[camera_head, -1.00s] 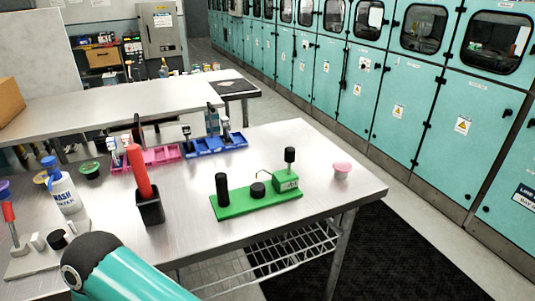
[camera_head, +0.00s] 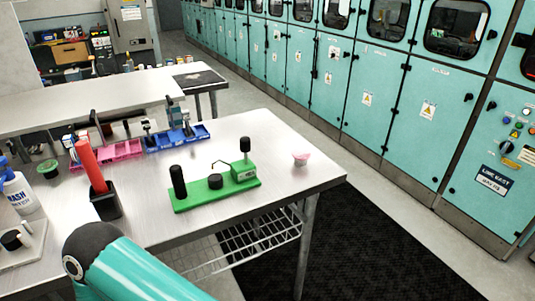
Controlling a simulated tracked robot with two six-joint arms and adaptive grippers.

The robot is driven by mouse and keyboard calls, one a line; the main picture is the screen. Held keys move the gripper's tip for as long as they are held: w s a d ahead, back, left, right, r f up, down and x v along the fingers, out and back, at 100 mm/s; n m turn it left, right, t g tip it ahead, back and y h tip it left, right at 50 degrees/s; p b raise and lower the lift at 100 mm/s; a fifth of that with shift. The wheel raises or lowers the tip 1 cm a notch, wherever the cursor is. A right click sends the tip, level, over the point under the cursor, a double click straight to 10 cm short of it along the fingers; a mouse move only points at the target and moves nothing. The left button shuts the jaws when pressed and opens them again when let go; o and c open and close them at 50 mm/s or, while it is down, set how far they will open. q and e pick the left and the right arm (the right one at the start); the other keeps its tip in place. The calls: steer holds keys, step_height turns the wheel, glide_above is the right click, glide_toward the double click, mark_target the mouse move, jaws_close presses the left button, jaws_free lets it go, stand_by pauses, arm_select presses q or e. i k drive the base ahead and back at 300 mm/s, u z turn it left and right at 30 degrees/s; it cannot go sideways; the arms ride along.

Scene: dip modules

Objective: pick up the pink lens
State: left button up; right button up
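The pink lens (camera_head: 301,159) is a small pink, cup-like piece. It sits on the metal table (camera_head: 262,205) near the right edge, just right of the green fixture. A teal arm of mine with a dark rounded joint comes in at the bottom of the head view, well in front of the lens and apart from it. Neither gripper shows in this view, and nothing touches the lens.
A green fixture (camera_head: 215,195) with black knobs stands left of the lens. A black holder (camera_head: 106,206) with a red-handled tool, pink bins (camera_head: 120,149), blue bins (camera_head: 178,137) and a wash bottle (camera_head: 19,193) stand farther left. Teal cabinets (camera_head: 375,90) line the right.

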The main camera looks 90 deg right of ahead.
mark_target(300, 154)
steer(key=k, duration=1.8)
steer(key=z, duration=1.35)
steer(key=i, duration=0.95)
steer(key=z, duration=0.2)
